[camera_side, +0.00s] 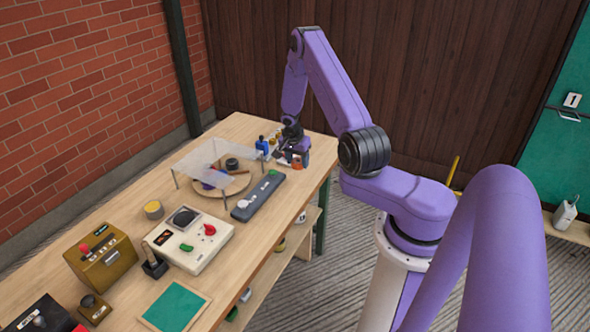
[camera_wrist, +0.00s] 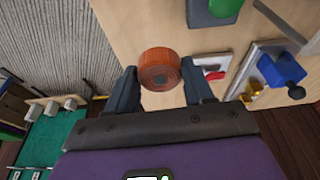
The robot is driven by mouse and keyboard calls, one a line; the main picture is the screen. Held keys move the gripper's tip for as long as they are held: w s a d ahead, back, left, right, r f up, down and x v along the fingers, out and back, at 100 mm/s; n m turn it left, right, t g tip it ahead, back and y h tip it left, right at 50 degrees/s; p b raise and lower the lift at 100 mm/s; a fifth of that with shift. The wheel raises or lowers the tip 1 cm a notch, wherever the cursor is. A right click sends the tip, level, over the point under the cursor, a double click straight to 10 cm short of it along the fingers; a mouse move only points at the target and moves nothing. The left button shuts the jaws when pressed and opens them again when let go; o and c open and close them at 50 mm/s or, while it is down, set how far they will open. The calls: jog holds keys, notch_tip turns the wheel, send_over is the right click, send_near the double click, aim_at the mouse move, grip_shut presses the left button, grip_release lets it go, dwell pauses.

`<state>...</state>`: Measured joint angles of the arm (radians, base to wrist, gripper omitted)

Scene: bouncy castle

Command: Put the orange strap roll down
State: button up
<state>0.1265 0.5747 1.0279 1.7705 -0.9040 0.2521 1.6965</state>
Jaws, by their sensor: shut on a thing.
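The orange strap roll (camera_wrist: 160,62) is a short round coil seen end-on in the wrist view, between the two dark fingers of my gripper (camera_wrist: 160,75). The fingers are shut on its sides. In the side view my gripper (camera_side: 292,158) is low over the far right end of the wooden table (camera_side: 235,127), and a bit of orange (camera_side: 304,160) shows beside it. I cannot tell whether the roll touches the tabletop.
A grey bar with a green button (camera_side: 258,195) lies in front of my gripper. A clear-topped stand (camera_side: 215,155) over a round board is to the left. A blue object on a plate (camera_wrist: 280,70) is close by. The table's edge is near the roll.

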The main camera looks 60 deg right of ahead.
aim_at(295, 159)
jog(key=shift+w+d+f, duration=0.3)
jog(key=shift+w+f, duration=0.1)
jog(key=shift+f, duration=0.2)
jog(key=shift+w+d+f, duration=0.3)
jog(key=shift+w+f, duration=0.1)
jog(key=shift+f, duration=1.7)
jog(key=shift+f, duration=0.15)
jog(key=o, duration=1.1)
jog(key=shift+c, duration=0.2)
